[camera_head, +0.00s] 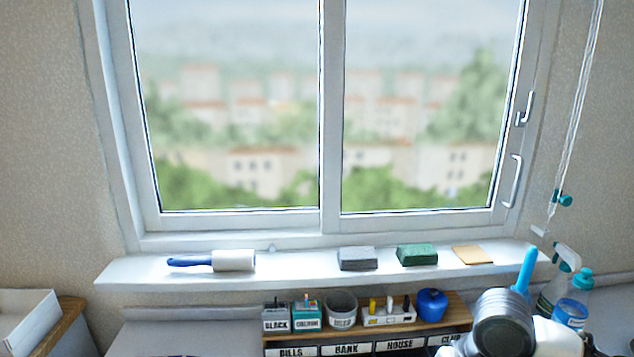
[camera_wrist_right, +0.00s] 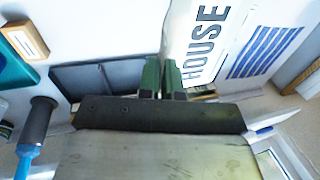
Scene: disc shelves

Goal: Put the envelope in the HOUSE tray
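The HOUSE tray (camera_head: 400,344) is in the labelled row under the wooden shelf at the bottom of the head view, between BANK and a partly hidden label at right. Only its front top shows. In the right wrist view a white envelope (camera_wrist_right: 235,20) with the word HOUSE and blue stripes stands by my right gripper (camera_wrist_right: 162,80). The green-tipped fingers are close together at the envelope's left edge and appear shut on it. In the head view my right arm is at the lower right; its fingertips and the envelope are hidden there. My left gripper is out of view.
The BILLS (camera_head: 291,352) and BANK (camera_head: 346,349) trays are left of HOUSE. Cups and a blue pot (camera_head: 432,305) stand on the shelf (camera_head: 350,328) above. A lint roller (camera_head: 233,260) and several blocks lie on the sill. A spray bottle (camera_head: 556,285) stands at right.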

